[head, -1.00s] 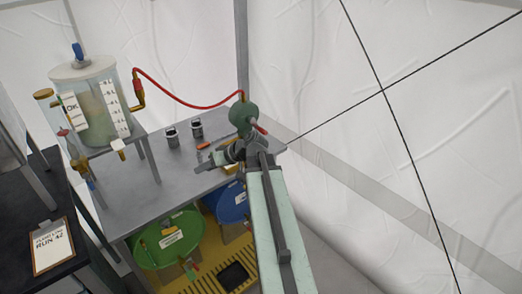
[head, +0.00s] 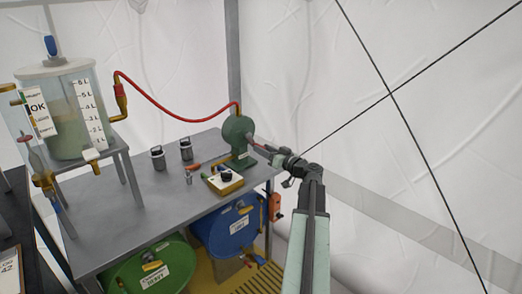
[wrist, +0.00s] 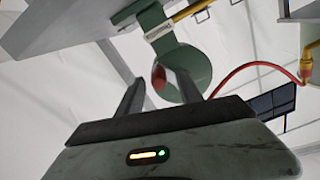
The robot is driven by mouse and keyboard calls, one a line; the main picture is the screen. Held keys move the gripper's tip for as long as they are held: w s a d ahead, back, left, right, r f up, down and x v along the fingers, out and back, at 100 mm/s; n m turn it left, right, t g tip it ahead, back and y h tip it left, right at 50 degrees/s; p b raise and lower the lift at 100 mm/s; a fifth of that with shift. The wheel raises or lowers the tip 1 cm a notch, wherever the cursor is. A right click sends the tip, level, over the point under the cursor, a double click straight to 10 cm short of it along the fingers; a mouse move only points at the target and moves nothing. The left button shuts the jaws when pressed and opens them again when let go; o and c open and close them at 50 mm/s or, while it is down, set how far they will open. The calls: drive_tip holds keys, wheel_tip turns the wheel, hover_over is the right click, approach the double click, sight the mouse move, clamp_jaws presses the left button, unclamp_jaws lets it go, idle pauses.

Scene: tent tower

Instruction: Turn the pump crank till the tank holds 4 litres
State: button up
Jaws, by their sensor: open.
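The clear tank (head: 68,115) stands on a metal stand at the left, with a litre scale (head: 90,112) on its front. It holds greenish liquid; I cannot read the exact level. The green round pump (head: 237,132) sits at the table's right end, with its crank (head: 262,147) pointing right towards my gripper (head: 279,155). In the wrist view, my gripper (wrist: 158,90) is open below the pump body (wrist: 188,66). The crank's red grip (wrist: 158,77) shows between the fingertips; I cannot tell whether they touch it.
A red hose (head: 170,108) links tank and pump. Two small dark canisters (head: 186,150) and a yellow box (head: 222,181) are on the grey table (head: 130,215). Blue (head: 228,230) and green (head: 150,268) drums lie below. The white tent wall (head: 410,180) is to the right.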

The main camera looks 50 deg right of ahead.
drive_tip(key=shift+w+d, duration=0.15)
drive_tip(key=shift+w, duration=0.75)
clamp_jaws()
idle(0.7)
